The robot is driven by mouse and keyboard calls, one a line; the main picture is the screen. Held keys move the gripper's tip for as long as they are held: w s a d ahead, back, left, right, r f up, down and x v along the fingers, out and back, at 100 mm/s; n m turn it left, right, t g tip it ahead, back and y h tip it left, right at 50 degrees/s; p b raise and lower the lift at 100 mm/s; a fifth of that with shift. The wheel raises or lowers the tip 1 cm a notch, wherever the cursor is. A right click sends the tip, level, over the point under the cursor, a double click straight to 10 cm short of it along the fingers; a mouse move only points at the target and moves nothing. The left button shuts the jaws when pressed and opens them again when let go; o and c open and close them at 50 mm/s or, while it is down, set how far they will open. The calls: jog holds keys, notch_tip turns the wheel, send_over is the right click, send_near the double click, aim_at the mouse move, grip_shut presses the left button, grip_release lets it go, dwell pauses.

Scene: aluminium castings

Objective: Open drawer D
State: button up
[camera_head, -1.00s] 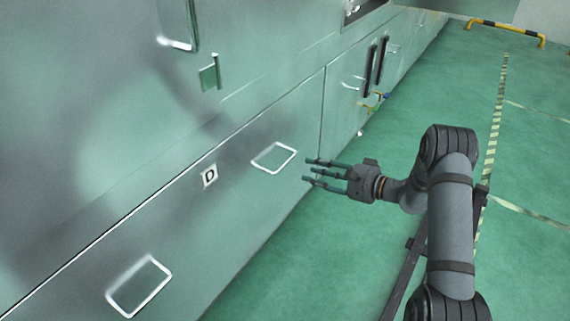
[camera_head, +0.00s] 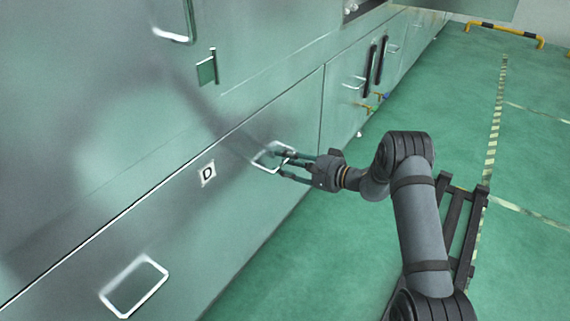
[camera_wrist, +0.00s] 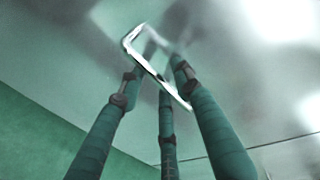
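Drawer D (camera_head: 225,215) is a wide, shiny metal front with a white "D" label (camera_head: 208,173). It looks shut, flush with the cabinet. Its right-hand handle, a bright metal loop (camera_head: 256,163), is at my gripper (camera_head: 282,163). A similar left-hand handle (camera_head: 108,298) is free. My gripper's three fingers are spread apart and reach the right-hand handle from the right. In the wrist view, the handle (camera_wrist: 128,42) crosses by the fingertips of my gripper (camera_wrist: 158,68). I cannot tell whether the fingers touch it, and the fingers hide part of the loop.
Above the drawer are a flat panel with another loop handle (camera_head: 188,22) and a small green latch plate (camera_head: 207,70). Further right are dark vertical handles (camera_head: 376,62) on cabinet doors. The green floor (camera_head: 290,260) in front of the drawer is clear.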

jog(key=c, duration=0.7)
grip_shut()
